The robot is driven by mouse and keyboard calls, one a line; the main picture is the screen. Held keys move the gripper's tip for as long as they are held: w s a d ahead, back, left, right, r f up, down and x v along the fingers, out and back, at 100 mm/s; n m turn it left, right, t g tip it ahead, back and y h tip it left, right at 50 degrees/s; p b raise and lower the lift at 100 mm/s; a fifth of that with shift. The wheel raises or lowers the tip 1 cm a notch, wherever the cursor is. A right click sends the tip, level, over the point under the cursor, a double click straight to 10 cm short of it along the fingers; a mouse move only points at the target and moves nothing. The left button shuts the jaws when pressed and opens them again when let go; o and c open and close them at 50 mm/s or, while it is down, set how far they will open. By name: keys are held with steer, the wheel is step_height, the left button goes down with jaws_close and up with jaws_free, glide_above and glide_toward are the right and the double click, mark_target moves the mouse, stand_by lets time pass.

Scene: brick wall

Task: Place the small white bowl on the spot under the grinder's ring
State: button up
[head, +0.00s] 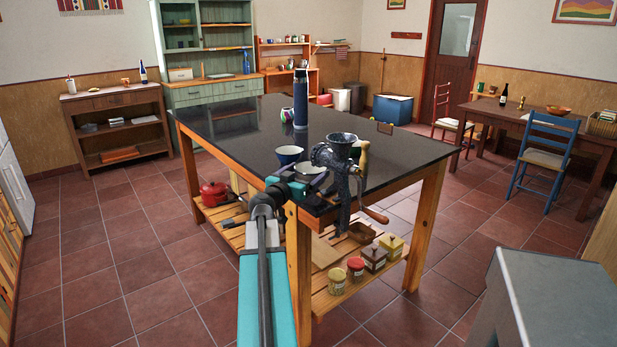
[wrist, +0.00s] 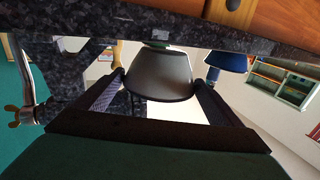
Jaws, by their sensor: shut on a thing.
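The small white bowl (head: 311,168) is at the near end of the dark table, just left of the grinder. My gripper (head: 298,184) is shut on it. In the wrist view the bowl (wrist: 160,74) looks grey in shadow and sits between my two fingers (wrist: 160,92), close to the tabletop; I cannot tell whether it touches. The dark speckled grinder (head: 342,152) stands clamped at the table's near edge, with its crank hanging below. In the wrist view the grinder (wrist: 65,75) is to the left. I cannot clearly make out its ring or the spot under it.
A blue-and-white bowl (head: 288,155) stands just behind the held bowl. A tall dark-blue flask (head: 301,98) and a patterned cup (head: 287,115) stand farther back. The table's (head: 240,125) left side is clear. Jars and a red pot (head: 213,193) are on the shelf below.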

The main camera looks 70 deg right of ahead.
steer(key=shift+s+d, duration=0.1)
steer(key=shift+d, duration=0.6)
steer(key=shift+d+f, duration=0.2)
steer(key=shift+a+f, duration=0.1)
steer(key=shift+f, duration=0.45)
steer(key=o, duration=0.9)
steer(key=shift+f, duration=0.15)
steer(key=shift+b, duration=0.3)
